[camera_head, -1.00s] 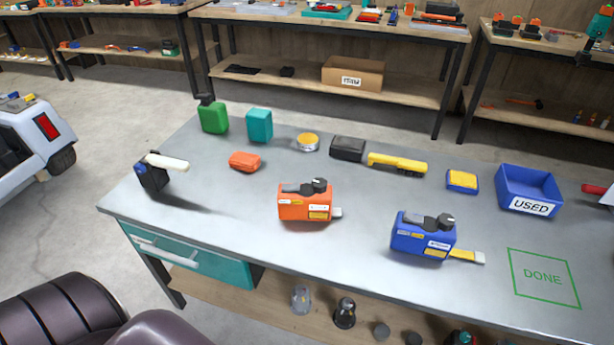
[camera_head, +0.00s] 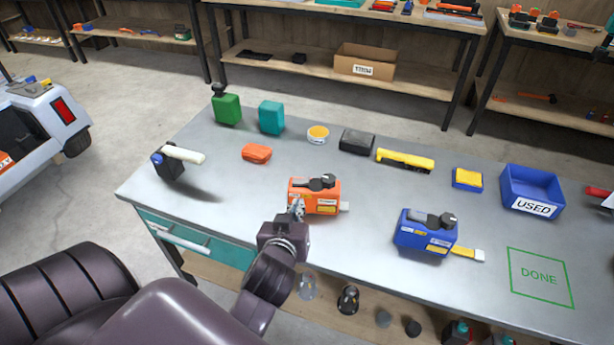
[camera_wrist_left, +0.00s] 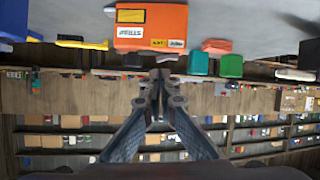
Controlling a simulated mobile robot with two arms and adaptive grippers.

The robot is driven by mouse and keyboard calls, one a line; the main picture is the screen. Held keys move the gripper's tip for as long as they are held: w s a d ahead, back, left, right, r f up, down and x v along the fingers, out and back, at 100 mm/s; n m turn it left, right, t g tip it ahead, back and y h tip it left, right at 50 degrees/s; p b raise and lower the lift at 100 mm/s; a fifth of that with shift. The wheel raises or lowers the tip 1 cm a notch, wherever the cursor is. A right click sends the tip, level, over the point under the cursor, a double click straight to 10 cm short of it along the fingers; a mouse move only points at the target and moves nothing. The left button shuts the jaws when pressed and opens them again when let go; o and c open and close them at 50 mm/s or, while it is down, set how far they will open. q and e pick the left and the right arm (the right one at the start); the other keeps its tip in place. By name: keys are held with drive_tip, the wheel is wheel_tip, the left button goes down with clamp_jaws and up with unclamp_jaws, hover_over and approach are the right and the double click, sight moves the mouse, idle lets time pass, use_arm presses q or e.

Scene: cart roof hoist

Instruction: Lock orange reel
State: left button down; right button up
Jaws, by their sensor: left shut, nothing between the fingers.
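The orange reel (camera_head: 325,197) sits upright on the grey workbench, with a black lever and knob on its top and a short light tab at its right side. My left gripper (camera_head: 297,205) is at the reel's front left edge, shut and empty; I cannot tell whether it touches. In the left wrist view the orange reel (camera_wrist_left: 152,25) appears upside down, beyond the closed fingertips (camera_wrist_left: 159,78). My right gripper is not in view.
A blue reel (camera_head: 427,232) with a yellow tape end stands to the right. A green DONE square (camera_head: 540,277) and a blue USED bin (camera_head: 530,190) lie farther right. A hammer-like tool (camera_head: 182,154) stands at the left. Several small items line the back.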

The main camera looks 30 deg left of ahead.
use_arm(q)
drive_tip(key=shift+n+t+y, duration=0.6)
drive_tip(key=shift+t, duration=0.1)
drive_tip(key=r, duration=0.1)
drive_tip(key=w+r, duration=0.1)
drive_tip(key=w+a+r, duration=0.1)
drive_tip(key=r, duration=0.1)
drive_tip(key=shift+a, duration=0.1)
drive_tip(key=shift+w, duration=0.1)
drive_tip(key=p, duration=0.2)
hover_over(306, 189)
drive_tip(key=f, duration=0.2)
drive_tip(key=shift+a+f, duration=0.3)
drive_tip(key=f, duration=0.3)
drive_tip(key=shift+d, duration=0.3)
drive_tip(key=shift+d+f, duration=0.15)
drive_tip(key=shift+f, duration=0.25)
